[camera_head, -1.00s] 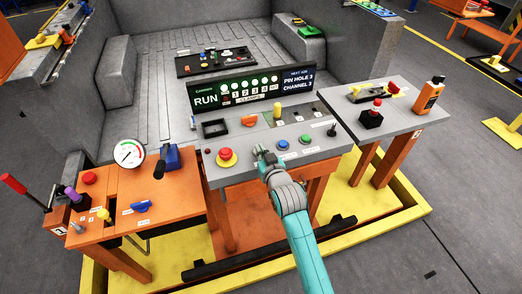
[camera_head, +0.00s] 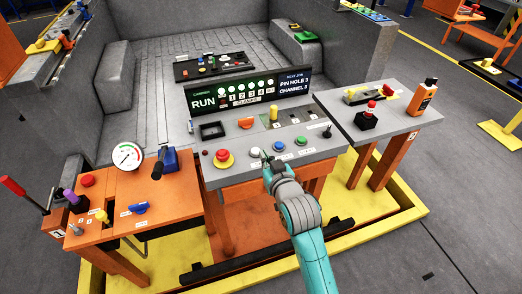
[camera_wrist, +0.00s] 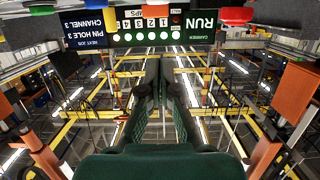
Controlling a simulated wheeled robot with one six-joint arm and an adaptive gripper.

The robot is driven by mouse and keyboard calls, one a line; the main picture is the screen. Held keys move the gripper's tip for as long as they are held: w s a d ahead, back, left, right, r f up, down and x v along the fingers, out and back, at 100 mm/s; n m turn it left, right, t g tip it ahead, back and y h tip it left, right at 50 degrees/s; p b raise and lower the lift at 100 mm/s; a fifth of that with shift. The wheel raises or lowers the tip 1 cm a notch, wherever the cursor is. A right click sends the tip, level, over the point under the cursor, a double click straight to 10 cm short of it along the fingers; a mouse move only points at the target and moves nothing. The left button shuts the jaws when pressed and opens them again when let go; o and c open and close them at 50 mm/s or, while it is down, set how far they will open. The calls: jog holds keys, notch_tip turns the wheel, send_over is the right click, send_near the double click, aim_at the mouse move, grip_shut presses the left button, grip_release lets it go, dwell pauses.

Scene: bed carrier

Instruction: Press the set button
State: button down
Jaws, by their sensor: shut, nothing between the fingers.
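The console (camera_head: 236,172) carries a row of push buttons along its front: a white one (camera_head: 255,152), a blue one (camera_head: 279,146) and a green one (camera_head: 302,141). Their small labels are too small to read, so I cannot tell which is the set button. My gripper (camera_head: 266,160) is shut and empty, just in front of and right of the white button; contact cannot be told. In the wrist view the shut fingers (camera_wrist: 162,62) point toward the upside-down display, with the blue button (camera_wrist: 93,4) and green button (camera_wrist: 41,9) at the top edge.
A red mushroom button on a yellow base (camera_head: 224,158) sits left of the white one. The display (camera_head: 235,95) reads RUN, pin hole 3, channel 3. A yellow peg (camera_head: 273,113) stands behind the buttons. Side tables flank the console, with a gauge (camera_head: 128,157) at left.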

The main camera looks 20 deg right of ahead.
jog(key=shift+v, duration=1.05)
jog(key=s+f, duration=0.5)
jog(key=s, duration=0.6)
jog(key=s+f, duration=0.6)
jog(key=s, duration=0.5)
jog(key=v, duration=2.2)
jog(key=shift+s+f+g, duration=0.25)
jog(key=shift+s+g, duration=0.05)
jog(key=shift+s, duration=0.15)
